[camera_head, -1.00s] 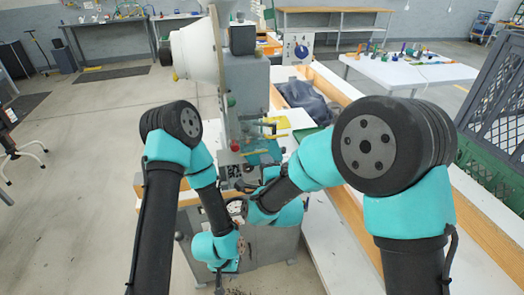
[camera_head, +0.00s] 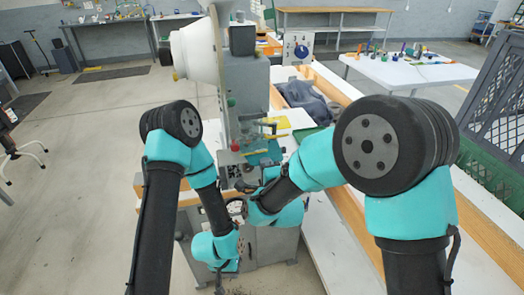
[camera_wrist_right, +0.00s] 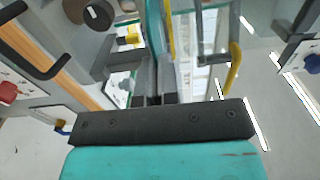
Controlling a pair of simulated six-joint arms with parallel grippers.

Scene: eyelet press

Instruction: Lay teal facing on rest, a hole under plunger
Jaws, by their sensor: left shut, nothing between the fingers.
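The eyelet press (camera_head: 245,105) stands in the middle of the head view. The teal facing (camera_head: 264,157) shows there as a small teal patch in front of the press column. In the right wrist view it is a narrow teal strip (camera_wrist_right: 153,35), seen almost edge-on and running away from the fingertips. My right gripper (camera_head: 247,184) is at the front of the press; its close-set fingers (camera_wrist_right: 152,88) appear shut on the facing. The facing's holes, the plunger tip and the contact with the rest cannot be made out. My left gripper (camera_head: 226,268) is low before the press cabinet, shut and empty.
A red knob (camera_head: 235,146) and yellow bars (camera_head: 270,123) sit close to the working area. A wooden-edged white bench (camera_head: 345,190) runs along the right, with dark cloth (camera_head: 305,100) on it.

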